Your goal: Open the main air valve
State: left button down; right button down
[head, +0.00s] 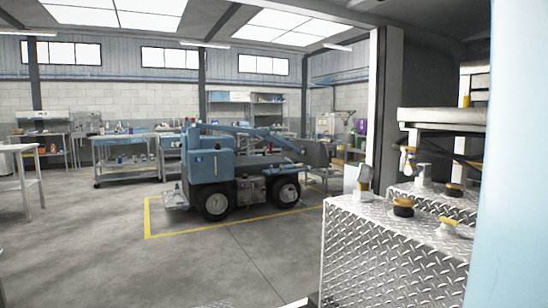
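I cannot pick out the main air valve for certain. A small fitting with a yellow part (408,160) hangs under a pale shelf-like edge at the right. Several caps and fittings stand on diamond-plate metal boxes below it, among them a dark cap with a yellow-brown base (403,207) and a small yellow piece (448,222). They are too small to tell whether any is a valve handle or how it is turned. Neither of my grippers shows in the head view.
The diamond-plate box (375,255) fills the lower right, beside a grey upright post (383,100). A pale blue surface (515,180) blocks the far right. A blue wheeled loader (235,170) stands inside yellow floor lines. Workbenches line the back; the left foreground floor is clear.

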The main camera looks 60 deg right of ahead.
aim_at(402, 159)
jog(key=l+z, duration=0.1)
jog(key=z, duration=0.4)
jog(key=l+z, duration=0.1)
jog(key=z, duration=0.4)
jog(key=l+z, duration=0.1)
jog(key=z, duration=0.35)
jog(key=i+z, duration=0.1)
jog(key=z, duration=0.4)
jog(key=l+z, duration=0.1)
jog(key=z, duration=0.4)
jog(key=i+l+z, duration=0.1)
jog(key=i, duration=0.3)
jog(key=i+l, duration=0.2)
jog(key=i, duration=0.2)
jog(key=i+j+z, duration=0.25)
jog(key=i+j, duration=0.15)
jog(key=i+j+z, duration=0.3)
jog(key=i+j, duration=0.15)
jog(key=i+j+z, duration=0.25)
jog(key=j, duration=0.45)
jog(key=k+l+u, duration=0.45)
jog(key=k, duration=0.2)
